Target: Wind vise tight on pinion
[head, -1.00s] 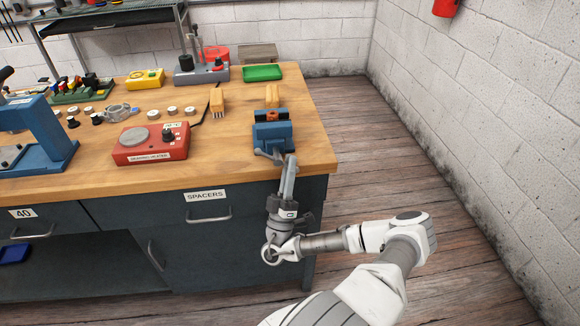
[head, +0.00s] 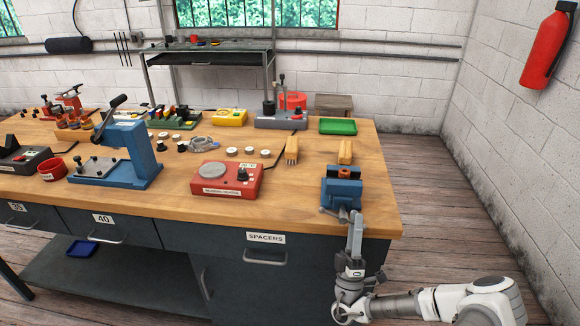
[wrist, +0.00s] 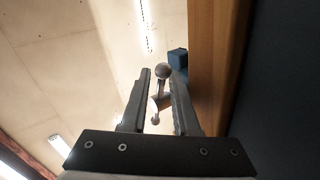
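The blue vise (head: 342,190) stands at the bench's front right corner. A small copper-brown piece (head: 345,174), perhaps the pinion, shows between its jaws; its lower part is hidden. The grey vise handle (head: 333,214) is at the front of the vise. My gripper (head: 356,222) reaches up from below, in front of the bench edge, at this handle. In the wrist view, the fingers of my gripper (wrist: 162,78) stand apart on either side of the ball-ended handle (wrist: 162,72), with gaps showing beside the ball. A corner of the vise (wrist: 178,58) shows beyond the right finger.
A red tester box (head: 227,180) stands left of the vise. A blue press (head: 125,155) is further left. The drawer front (head: 264,256) is below the edge. Floor (head: 435,215) is clear at right.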

